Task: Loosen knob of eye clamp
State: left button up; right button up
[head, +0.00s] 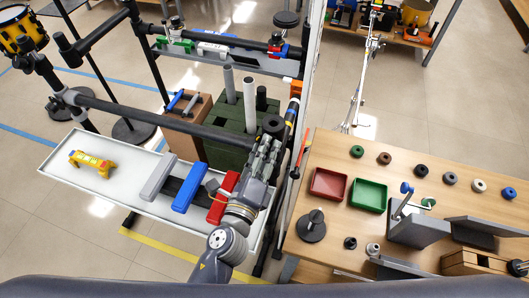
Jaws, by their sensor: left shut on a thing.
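My left gripper (267,147) reaches up from the bottom of the head view, over the right end of the white tray. Its fingers are shut at the right end of a thick black horizontal bar (165,118). A dark round piece (273,124) shows just beyond the fingertips. The eye clamp's knob is not clearly visible; the fingers cover what they hold, and I cannot tell the clamp's outline from the dark parts there. My right gripper is not in view.
The white tray (75,178) bears a yellow tool (91,163) and grey, blue (190,188) and red blocks. Dark green boxes (228,150) with grey posts stand behind the bar. A wooden bench (330,230) on the right carries a red tray (328,184), a green tray (368,195) and several knobs.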

pick_arm(q)
jog(key=n, duration=0.4)
jog(key=shift+n+b, duration=0.3)
jog(key=n, duration=0.4)
jog(key=shift+n, duration=0.3)
jog(key=o, duration=1.1)
jog(key=v, duration=1.2)
